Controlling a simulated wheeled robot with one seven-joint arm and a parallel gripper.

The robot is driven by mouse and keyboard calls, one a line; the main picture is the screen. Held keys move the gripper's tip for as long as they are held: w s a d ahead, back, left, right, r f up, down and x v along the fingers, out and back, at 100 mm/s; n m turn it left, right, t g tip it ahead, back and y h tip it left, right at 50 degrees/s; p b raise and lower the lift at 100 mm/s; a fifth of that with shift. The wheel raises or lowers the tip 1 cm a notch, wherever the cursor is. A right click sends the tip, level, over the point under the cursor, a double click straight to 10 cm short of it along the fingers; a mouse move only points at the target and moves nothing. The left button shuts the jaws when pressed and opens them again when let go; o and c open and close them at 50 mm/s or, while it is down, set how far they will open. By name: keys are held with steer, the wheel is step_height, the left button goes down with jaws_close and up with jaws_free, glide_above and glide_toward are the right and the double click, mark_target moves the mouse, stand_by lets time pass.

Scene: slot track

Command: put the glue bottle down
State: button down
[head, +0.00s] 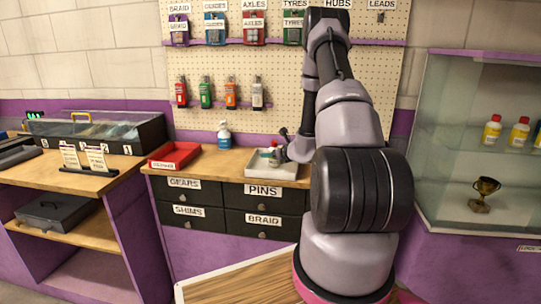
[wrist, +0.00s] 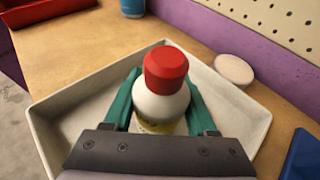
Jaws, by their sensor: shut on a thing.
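The glue bottle (wrist: 161,100) is white with a red cap and part of a yellow label, seen in the wrist view. My gripper (wrist: 160,95) is shut on it, with one teal finger on each side of the body. The bottle looks upright over the white tray (wrist: 70,112); its base is hidden, so I cannot tell whether it touches the tray floor. In the head view my gripper (head: 270,155) is low at the white tray (head: 272,172) on the wooden bench top, and the bottle is hard to make out.
A red tray (head: 175,155) and a blue-and-white bottle (head: 224,135) stand left of the white tray. A pale round object (wrist: 234,70) lies just behind the tray, and a blue object (wrist: 303,155) is at its right. The pegboard (head: 290,85) rises behind.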

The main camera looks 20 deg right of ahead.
steer(key=shift+c, duration=1)
jaws_free()
steer(key=shift+f, duration=0.15)
